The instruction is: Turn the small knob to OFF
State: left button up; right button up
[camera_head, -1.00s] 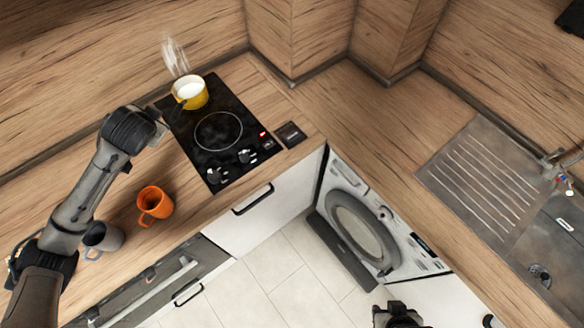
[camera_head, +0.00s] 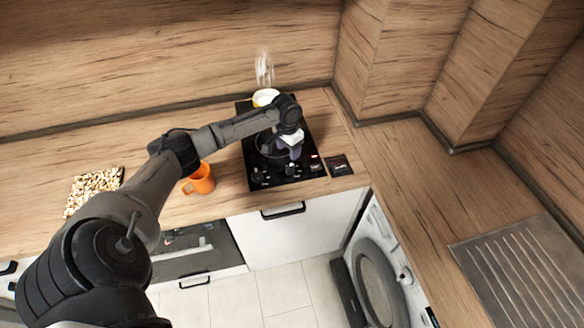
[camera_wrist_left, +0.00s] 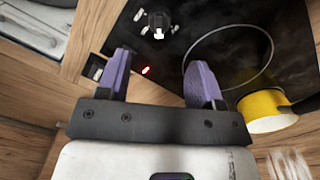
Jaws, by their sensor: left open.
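The black hob (camera_head: 252,149) is set in the counter, with dark knobs along its front edge. One knob (camera_head: 257,175) is clear of my arm; another (camera_head: 290,170) is just below my left gripper (camera_head: 293,155). In the left wrist view a black knob with a white pointer (camera_wrist_left: 158,22) lies beyond my open left gripper (camera_wrist_left: 160,65). A red light (camera_wrist_left: 147,71) shows between the purple fingers, which hold nothing. The left finger covers part of the hob's corner. I cannot tell which knob is the small one or read its labels. My right gripper is out of view.
A steaming yellow pot (camera_head: 265,97) stands at the hob's back; it is near the right finger in the wrist view (camera_wrist_left: 265,112). An orange mug (camera_head: 201,180) stands left of the hob. A small dark panel (camera_head: 338,165) sits on its right.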

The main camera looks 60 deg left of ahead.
aim_at(290, 166)
pick_arm(q)
jog(key=f, duration=0.8)
jog(key=shift+d+f+b, duration=0.2)
jog(key=shift+b, duration=0.1)
jog(key=shift+f, duration=0.7)
